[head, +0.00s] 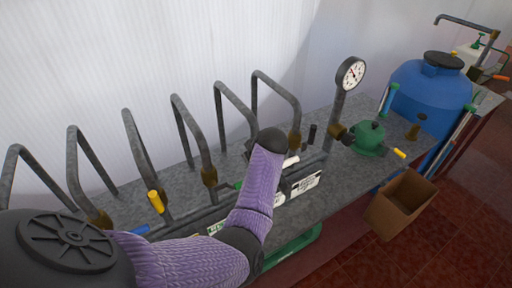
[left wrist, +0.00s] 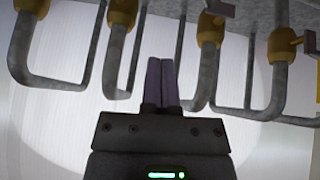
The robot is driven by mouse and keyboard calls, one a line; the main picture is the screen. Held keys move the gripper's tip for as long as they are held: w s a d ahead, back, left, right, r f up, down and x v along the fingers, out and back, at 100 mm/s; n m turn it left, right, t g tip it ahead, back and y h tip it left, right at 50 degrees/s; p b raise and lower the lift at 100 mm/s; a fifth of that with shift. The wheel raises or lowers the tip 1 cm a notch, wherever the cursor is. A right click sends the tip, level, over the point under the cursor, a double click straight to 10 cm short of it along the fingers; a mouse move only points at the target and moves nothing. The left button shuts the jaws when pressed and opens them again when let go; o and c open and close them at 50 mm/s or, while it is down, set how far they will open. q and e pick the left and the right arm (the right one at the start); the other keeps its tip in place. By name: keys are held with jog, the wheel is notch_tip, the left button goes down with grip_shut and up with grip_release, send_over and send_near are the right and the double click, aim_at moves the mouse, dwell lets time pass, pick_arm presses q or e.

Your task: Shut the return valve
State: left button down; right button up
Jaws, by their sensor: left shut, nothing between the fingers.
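Several bent grey pipes (head: 136,150) rise from the bench, with brass valve bodies (head: 209,176) low on them. Handles show in different colours: yellow (head: 155,201), blue (head: 134,231), white (head: 290,162) and black (head: 312,133). White labels (head: 305,184) are on the front rail, too small to read, so I cannot tell which is the return valve. My left arm, in a purple sleeve, crosses in front of the row and hides part of it. In the left wrist view my left gripper (left wrist: 162,84) is shut and empty, close to the pipes and brass valves (left wrist: 210,28).
A pressure gauge (head: 351,74) on a post and a green valve body (head: 369,139) with a yellow handle stand at the right. Beyond them are a blue tank (head: 430,95) and an open cardboard box (head: 401,201) on the floor. A pale ribbed wall (head: 150,50) stands behind the pipes.

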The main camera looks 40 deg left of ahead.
pick_arm(q)
jog(key=v, duration=0.3)
jog(key=shift+w+d, duration=0.1)
jog(key=shift+d, duration=0.05)
dwell(0.3)
